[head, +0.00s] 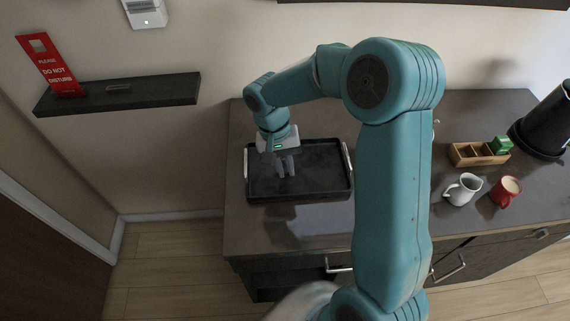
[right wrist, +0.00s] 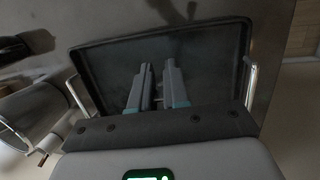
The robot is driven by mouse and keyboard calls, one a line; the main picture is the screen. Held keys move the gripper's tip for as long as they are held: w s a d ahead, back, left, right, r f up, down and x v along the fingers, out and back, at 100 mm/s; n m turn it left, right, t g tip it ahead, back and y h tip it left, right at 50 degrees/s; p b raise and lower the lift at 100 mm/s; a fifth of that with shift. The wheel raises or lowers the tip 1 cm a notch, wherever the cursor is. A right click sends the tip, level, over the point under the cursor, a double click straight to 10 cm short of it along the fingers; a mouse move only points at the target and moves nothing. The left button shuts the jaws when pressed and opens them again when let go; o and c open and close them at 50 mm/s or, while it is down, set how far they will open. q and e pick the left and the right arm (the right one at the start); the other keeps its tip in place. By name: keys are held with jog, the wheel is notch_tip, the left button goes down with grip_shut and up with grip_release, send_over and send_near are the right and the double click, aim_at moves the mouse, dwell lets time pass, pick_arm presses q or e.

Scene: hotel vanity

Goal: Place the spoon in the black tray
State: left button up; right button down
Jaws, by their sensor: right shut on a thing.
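The black tray (head: 318,188) lies on the dark counter, with a light handle at each side; its rim also shows in the right wrist view (right wrist: 90,70). My right gripper (head: 286,172) points down over the inside of the tray. In the right wrist view its two fingers (right wrist: 158,84) are close together over the tray floor. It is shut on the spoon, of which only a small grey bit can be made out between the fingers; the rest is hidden. I cannot tell whether the spoon touches the tray. My left gripper is not in view.
Right of my arm stand a wooden box (head: 478,155) with a green packet, a white jug (head: 462,189), a red mug (head: 505,192) and a black kettle (head: 545,125). A dark wall shelf (head: 120,92) with a red door sign (head: 48,65) is at left.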

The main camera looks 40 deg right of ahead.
jog(key=shift+s+f, duration=0.1)
jog(key=shift+f, duration=0.1)
jog(key=c, duration=1.1)
grip_release()
jog(key=shift+r, duration=0.1)
jog(key=b+v, duration=0.1)
jog(key=v, duration=1.1)
jog(key=shift+r, duration=0.2)
